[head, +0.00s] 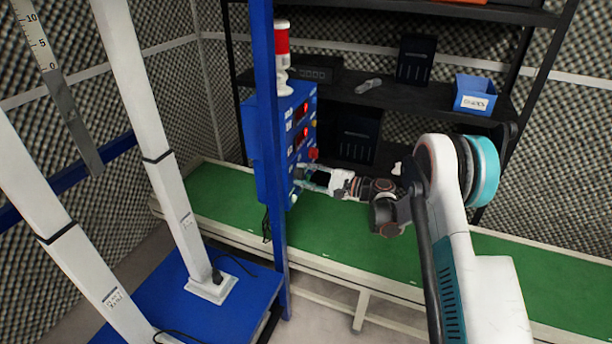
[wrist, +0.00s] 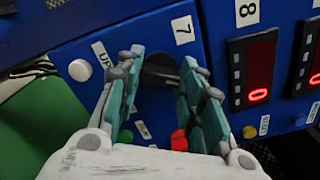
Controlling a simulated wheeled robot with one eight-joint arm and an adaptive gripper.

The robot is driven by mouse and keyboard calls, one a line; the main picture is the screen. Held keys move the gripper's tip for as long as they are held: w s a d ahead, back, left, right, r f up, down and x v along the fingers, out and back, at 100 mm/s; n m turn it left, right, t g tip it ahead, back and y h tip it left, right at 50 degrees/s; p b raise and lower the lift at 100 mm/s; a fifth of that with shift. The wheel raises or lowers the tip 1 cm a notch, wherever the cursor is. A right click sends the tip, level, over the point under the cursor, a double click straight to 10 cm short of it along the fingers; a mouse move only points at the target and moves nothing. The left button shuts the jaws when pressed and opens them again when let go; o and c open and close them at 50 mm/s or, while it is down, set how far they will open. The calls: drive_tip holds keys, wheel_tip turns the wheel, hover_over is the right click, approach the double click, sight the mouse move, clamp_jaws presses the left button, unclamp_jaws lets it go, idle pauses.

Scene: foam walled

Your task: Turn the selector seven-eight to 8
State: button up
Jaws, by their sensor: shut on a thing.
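The blue control box (head: 262,150) stands on the green bench, behind a blue post in the head view. My gripper (head: 304,176) reaches its front face from the right. In the wrist view my gripper (wrist: 161,80) has its teal fingers on both sides of a dark round knob (wrist: 158,66), the selector, and is shut on it. The fingers hide much of the knob, and I cannot read where it points. A "7" label (wrist: 183,29) is just above the knob, and an "8" label (wrist: 246,12) is further right on another panel section.
Red displays reading 0 (wrist: 259,95) are right of the knob. A white button (wrist: 79,70) by the "UP" label, a red button (wrist: 179,140) and a yellow button (wrist: 250,132) are close by. A shelf (head: 440,98) with a blue bin (head: 474,92) stands behind the green bench (head: 340,235).

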drive_tip(key=o, duration=1.1)
drive_tip(key=shift+c, duration=0.2)
drive_tip(key=shift+d, duration=0.1)
drive_tip(key=v, duration=1.2)
